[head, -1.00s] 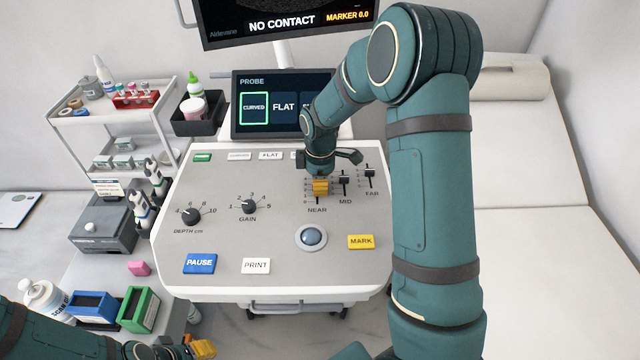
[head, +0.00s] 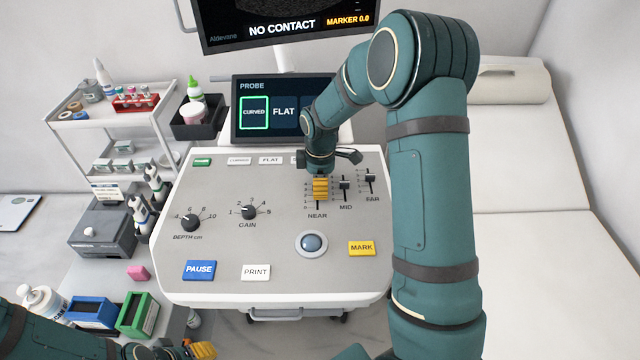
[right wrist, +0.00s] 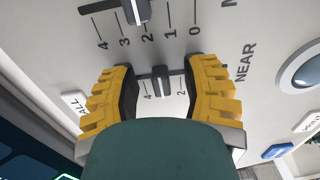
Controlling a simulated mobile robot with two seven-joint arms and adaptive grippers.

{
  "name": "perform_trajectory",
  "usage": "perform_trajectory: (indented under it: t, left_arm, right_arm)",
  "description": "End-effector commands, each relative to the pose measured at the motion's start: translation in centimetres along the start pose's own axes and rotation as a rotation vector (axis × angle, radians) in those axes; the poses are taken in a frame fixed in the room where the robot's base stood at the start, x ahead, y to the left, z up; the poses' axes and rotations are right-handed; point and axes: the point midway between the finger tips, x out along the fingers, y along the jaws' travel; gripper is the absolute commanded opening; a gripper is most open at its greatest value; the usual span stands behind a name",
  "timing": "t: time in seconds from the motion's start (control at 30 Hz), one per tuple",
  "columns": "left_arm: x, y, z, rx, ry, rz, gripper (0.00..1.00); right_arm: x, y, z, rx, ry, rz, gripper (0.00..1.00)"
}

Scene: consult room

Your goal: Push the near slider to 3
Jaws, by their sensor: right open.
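The near slider (right wrist: 162,84) shows in the right wrist view as a dark knob on a slot, between my right gripper's yellow fingers. It appears about level with 3, between the printed 4 and 2. My right gripper (head: 320,189) is open over the near slot, one finger toward the high end and one toward the low end. I cannot tell whether either touches the knob. In the head view the fingers hide the knob. My left gripper (head: 203,350) is partly visible at the bottom edge, away from the console; its jaws are unclear.
The mid slider (head: 344,185) and far slider (head: 370,177) stand to the right on the console (head: 215,235). A trackball (head: 311,243), yellow MARK button (head: 361,248) and gain knob (head: 249,212) are nearby. My right arm covers the console's right edge.

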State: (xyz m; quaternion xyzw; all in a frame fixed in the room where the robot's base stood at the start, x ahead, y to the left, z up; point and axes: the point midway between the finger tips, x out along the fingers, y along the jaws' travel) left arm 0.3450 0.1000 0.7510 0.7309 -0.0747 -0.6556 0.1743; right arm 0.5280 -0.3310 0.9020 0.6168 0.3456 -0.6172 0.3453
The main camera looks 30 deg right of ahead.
Motion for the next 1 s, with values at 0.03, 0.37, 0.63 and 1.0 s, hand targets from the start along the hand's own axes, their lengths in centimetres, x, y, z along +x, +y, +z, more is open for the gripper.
perform_trajectory:
  t: [0.03,0.37,0.63,1.0]
  left_arm:
    - [0.0,0.0,0.0,0.0,0.0,0.0,0.47]
    - [0.0,0.0,0.0,0.0,0.0,0.0,0.47]
    - [0.0,0.0,0.0,0.0,0.0,0.0,0.47]
    - [0.0,0.0,0.0,0.0,0.0,0.0,0.47]
  right_arm:
    - [-0.4,0.1,0.0,0.0,0.001,0.002,0.46]
    - [-6.1,0.1,-0.1,0.001,0.003,0.005,0.46]
    - [-10.6,0.1,0.0,0.0,0.002,0.003,0.46]
    - [-11.9,0.0,0.0,-0.001,0.0,-0.001,0.46]
